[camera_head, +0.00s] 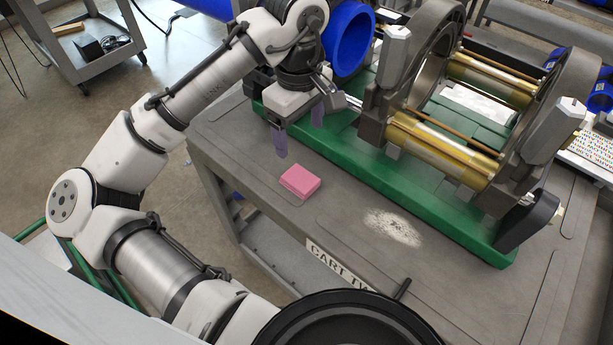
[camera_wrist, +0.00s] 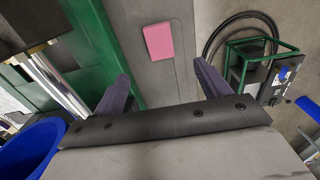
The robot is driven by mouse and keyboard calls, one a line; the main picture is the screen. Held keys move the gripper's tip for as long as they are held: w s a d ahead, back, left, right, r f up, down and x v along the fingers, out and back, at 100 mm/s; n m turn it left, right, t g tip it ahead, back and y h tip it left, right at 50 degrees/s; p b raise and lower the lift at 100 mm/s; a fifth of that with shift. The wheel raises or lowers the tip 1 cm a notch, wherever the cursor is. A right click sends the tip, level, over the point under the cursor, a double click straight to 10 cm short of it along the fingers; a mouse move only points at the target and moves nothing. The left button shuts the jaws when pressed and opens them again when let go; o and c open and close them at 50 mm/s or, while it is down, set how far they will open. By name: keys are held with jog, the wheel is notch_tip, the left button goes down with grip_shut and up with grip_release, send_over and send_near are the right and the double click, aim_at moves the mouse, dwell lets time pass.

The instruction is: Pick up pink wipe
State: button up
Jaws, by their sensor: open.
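The pink wipe (camera_head: 300,181) is a small pink block lying flat on the grey cart top (camera_head: 232,140), close to the cart's front edge. It also shows in the wrist view (camera_wrist: 158,41), beyond and between my fingers. My gripper (camera_head: 298,130) is open and empty, with its two purple fingers pointing down above the cart. In the head view it is up and a little left of the wipe, apart from it. In the wrist view the fingers (camera_wrist: 161,92) are spread wider than the wipe.
A green-based pipe fusion machine (camera_head: 450,215) with metal clamps stands right behind the wipe. A blue pipe (camera_head: 348,42) is at the back beside my wrist. A whitish dusty patch (camera_head: 394,227) lies right of the wipe. The cart top around the wipe is clear.

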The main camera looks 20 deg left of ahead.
send_over(300, 178)
notch_tip(300, 178, down, 8)
jog(key=shift+s+d+r, duration=0.1)
jog(key=shift+r, duration=0.15)
jog(key=shift+f+p, duration=0.35)
jog(key=shift+f, duration=2.6)
jog(key=shift+c, duration=0.2)
jog(key=c, duration=1.1)
jog(key=shift+r, duration=0.15)
notch_tip(300, 178, up, 20)
jog(key=shift+f, duration=0.15)
